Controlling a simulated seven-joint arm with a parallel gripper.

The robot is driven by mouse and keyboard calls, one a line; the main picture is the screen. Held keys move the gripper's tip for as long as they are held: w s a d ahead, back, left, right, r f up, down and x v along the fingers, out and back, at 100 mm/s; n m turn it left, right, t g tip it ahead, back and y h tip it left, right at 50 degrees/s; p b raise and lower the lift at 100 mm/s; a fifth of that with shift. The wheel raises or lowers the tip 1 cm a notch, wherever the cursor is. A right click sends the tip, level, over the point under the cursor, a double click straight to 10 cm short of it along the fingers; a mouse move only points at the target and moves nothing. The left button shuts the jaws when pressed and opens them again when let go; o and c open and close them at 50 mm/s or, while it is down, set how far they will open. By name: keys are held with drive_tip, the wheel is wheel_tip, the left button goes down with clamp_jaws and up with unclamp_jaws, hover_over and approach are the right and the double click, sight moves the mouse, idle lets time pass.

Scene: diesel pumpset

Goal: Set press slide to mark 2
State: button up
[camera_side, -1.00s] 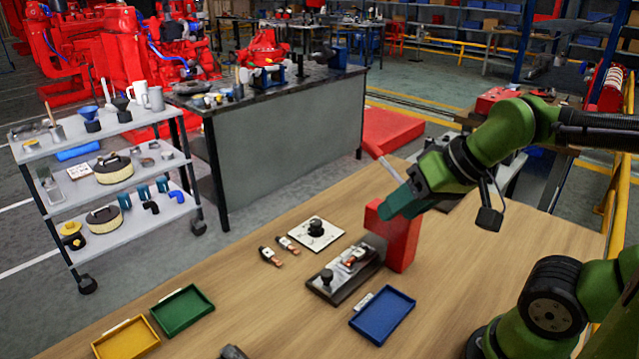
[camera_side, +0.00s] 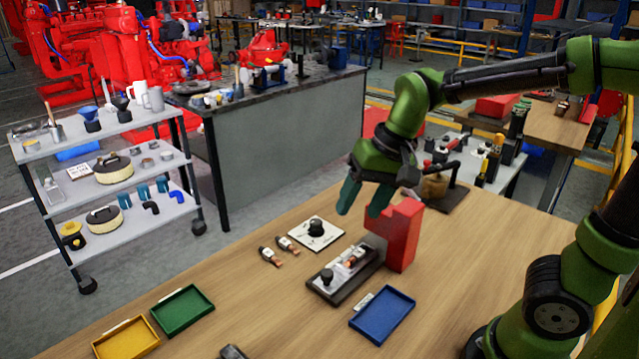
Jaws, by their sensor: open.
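The press has a red upright block (camera_side: 404,236) on the wooden table. A dark base with a pale top plate (camera_side: 343,274) extends from it toward the lower left. A black knob (camera_side: 327,277) stands at the near end of this base, and a copper-coloured part lies on the plate closer to the red block. The slide's marks are too small to read. My gripper (camera_side: 358,211) has teal fingers pointing down, apart and empty. It appears above the press, just left of the red block's top, with no visible contact.
A white plate with a black dial (camera_side: 316,231) lies behind the press. Two small copper-tipped pieces (camera_side: 270,256) lie to its left. A blue tray (camera_side: 383,315) is in front; green (camera_side: 181,311) and yellow (camera_side: 126,340) trays lie at left. The table between is clear.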

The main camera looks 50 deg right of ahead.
sight(327, 272)
drive_tip(key=w+a+f+m+g+h, duration=0.15)
drive_tip(key=w+m+g, duration=0.4)
drive_tip(key=m, duration=0.85)
drive_tip(key=w+a+f+m+g+h, duration=0.1)
drive_tip(key=w+a+m+g+h, duration=0.1)
drive_tip(key=w+m, duration=0.85)
drive_tip(key=s+f+m, duration=0.1)
drive_tip(key=s+f, duration=0.2)
drive_tip(key=f, duration=0.2)
drive_tip(key=s+d+f, duration=0.1)
drive_tip(key=s+f, duration=0.2)
drive_tip(key=f, duration=0.2)
drive_tip(key=s+f+m, duration=0.1)
drive_tip(key=s+f, duration=0.2)
drive_tip(key=f, duration=0.2)
drive_tip(key=shift+s+d+m, duration=0.15)
drive_tip(key=shift+d+m, duration=0.05)
drive_tip(key=shift+m, duration=0.15)
drive_tip(key=shift+c, duration=0.2)
clamp_jaws()
